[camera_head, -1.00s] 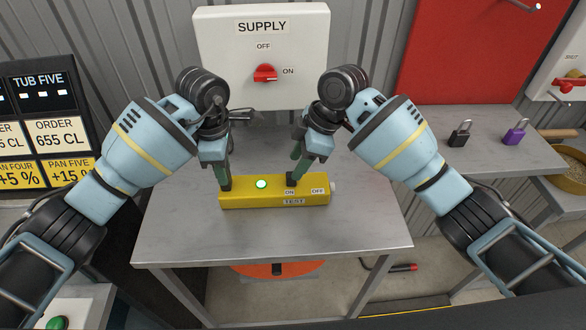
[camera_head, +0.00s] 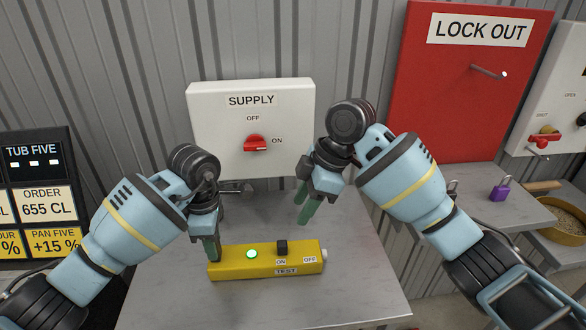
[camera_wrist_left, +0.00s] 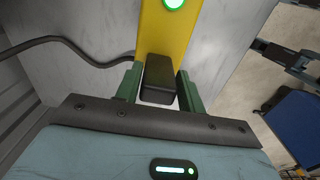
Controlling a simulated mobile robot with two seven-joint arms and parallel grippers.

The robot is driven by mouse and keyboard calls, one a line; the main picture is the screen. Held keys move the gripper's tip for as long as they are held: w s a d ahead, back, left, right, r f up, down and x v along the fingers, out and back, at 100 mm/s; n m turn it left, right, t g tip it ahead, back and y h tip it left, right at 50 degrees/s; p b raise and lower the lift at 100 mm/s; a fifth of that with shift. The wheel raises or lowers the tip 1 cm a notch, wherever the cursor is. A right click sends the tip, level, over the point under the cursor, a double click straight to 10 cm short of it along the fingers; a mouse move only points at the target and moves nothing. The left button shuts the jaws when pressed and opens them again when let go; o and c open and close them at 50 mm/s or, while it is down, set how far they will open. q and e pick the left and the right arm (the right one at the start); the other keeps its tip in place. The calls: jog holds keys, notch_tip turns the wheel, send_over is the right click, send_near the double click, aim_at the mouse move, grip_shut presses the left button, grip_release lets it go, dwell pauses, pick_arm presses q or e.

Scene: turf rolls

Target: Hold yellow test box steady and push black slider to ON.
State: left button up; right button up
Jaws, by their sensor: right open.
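The yellow test box (camera_head: 230,269) lies on the grey metal table, its green lamp (camera_head: 252,254) lit. The black slider (camera_head: 282,247) stands on top of the box, beside the ON label and left of the OFF label. My left gripper (camera_head: 214,250) is at the box's left end. In the left wrist view its green fingers (camera_wrist_left: 158,88) are on either side of a black block (camera_wrist_left: 157,78) at that end of the yellow box (camera_wrist_left: 165,35). My right gripper (camera_head: 304,203) is open and empty, above and behind the box, clear of the slider.
A white SUPPLY panel (camera_head: 215,135) with a red knob (camera_head: 255,143) stands behind the table (camera_head: 350,260). A red LOCK OUT board (camera_head: 440,110) and a purple padlock (camera_head: 502,189) are at the right. An order board (camera_head: 40,200) is at the left.

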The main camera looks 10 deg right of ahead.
pick_arm(q)
jog(key=o, duration=0.4)
jog(key=shift+w, duration=0.1)
jog(key=shift+c, duration=0.2)
jog(key=shift+r, duration=0.15)
jog(key=shift+r, duration=0.1)
notch_tip(320, 180, up, 12)
jog(key=shift+f, duration=0.2)
